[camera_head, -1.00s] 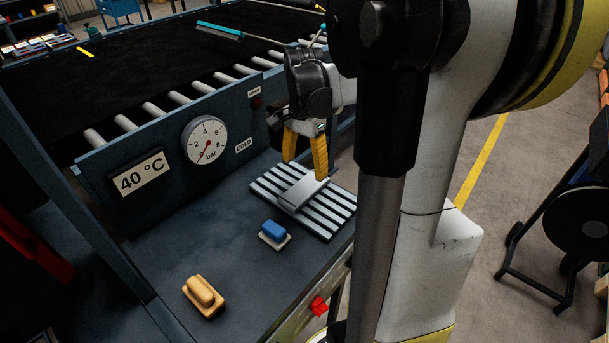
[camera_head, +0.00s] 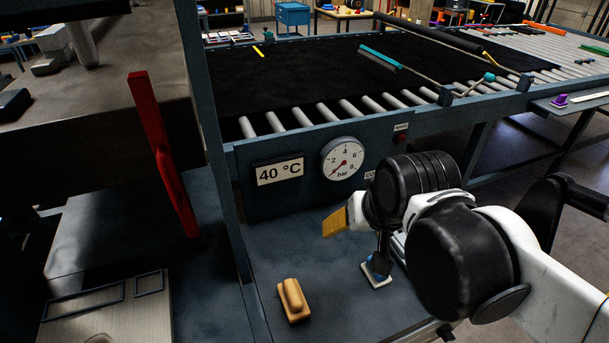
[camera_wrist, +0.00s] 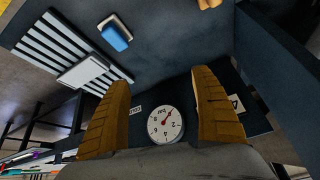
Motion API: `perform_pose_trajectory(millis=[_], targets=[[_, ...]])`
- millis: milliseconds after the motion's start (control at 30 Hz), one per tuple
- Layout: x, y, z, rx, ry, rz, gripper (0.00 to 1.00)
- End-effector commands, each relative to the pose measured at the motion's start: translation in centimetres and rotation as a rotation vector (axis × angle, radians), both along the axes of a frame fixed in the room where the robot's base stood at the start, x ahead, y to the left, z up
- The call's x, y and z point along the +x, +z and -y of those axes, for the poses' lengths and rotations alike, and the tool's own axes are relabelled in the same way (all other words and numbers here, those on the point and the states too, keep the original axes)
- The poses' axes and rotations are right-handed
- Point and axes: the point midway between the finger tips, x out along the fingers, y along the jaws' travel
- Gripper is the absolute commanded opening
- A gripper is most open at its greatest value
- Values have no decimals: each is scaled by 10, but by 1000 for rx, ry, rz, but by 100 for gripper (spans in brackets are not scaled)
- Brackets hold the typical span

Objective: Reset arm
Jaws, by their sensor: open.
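My gripper (camera_head: 335,222) is raised above the dark bench, near the front of the gauge panel. Its yellow fingers are spread apart with nothing between them in the wrist view (camera_wrist: 161,80). In the head view only one finger shows clearly; my arm reaches in from the right. The round pressure gauge (camera_head: 343,158) has its needle near 0 and also shows beyond the fingers in the wrist view (camera_wrist: 165,124).
A tan-handled block (camera_head: 293,300) and a blue-handled block (camera_wrist: 116,36) stand on the bench. A slatted rack (camera_wrist: 45,45) carries a pale plate (camera_wrist: 82,72). A red lever (camera_head: 165,155) rises at left. The roller conveyor (camera_head: 325,113) runs behind the panel.

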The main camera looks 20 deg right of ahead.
Motion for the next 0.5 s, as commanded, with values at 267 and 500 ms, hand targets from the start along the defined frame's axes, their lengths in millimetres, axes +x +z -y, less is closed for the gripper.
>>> perform_pose_trajectory(millis=[267, 500], targets=[[-16, -7, -32, -85, 216, 95, 75], [-16, -7, -32, -85, 216, 95, 75]])
